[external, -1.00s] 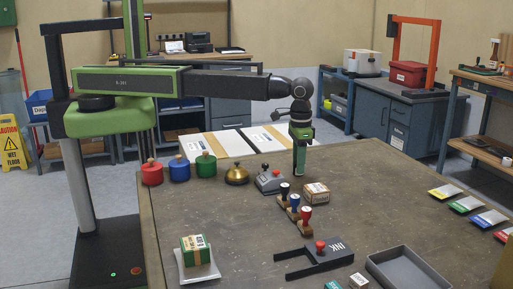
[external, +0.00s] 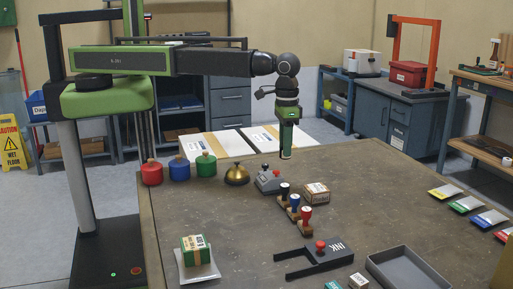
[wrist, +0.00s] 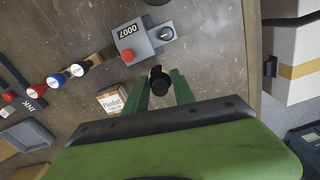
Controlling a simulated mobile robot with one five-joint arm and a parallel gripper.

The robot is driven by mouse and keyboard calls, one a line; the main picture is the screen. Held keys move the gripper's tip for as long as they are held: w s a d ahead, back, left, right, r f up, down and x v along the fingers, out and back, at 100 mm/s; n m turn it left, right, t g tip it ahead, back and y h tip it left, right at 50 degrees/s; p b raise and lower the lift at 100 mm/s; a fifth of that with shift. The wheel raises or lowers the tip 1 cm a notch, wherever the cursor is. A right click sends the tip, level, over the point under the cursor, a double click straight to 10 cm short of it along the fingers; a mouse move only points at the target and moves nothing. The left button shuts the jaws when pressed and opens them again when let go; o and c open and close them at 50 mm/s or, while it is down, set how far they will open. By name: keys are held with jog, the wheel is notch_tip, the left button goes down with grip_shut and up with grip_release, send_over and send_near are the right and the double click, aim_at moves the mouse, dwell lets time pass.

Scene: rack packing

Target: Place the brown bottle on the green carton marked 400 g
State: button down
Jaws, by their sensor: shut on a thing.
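My gripper (external: 286,152) hangs above the back part of the table, its fingers pointing down. In the wrist view its two green fingers (wrist: 167,88) are shut on a small dark bottle (wrist: 159,82) with a round black top. The bottle is mostly hidden by the fingers in the external view. A green carton (external: 194,248) with a tan band and a pale label stands on a white dish (external: 208,272) at the table's front left. Its print is too small to read. My gripper is well apart from it, to the right and farther back.
A numbering device (external: 268,182), a brass bell (external: 236,174) and red, blue and green lidded pots (external: 179,170) stand along the back left. Stamps on a rack (external: 294,207) and a small box (external: 316,193) are mid-table. The table's left-middle is clear.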

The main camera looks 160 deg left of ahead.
jog(key=w+d+r+p, duration=0.1)
jog(key=d+r+p, duration=0.1)
jog(key=d, duration=0.3)
jog(key=shift+w+r, duration=0.4)
jog(key=shift+r, duration=0.25)
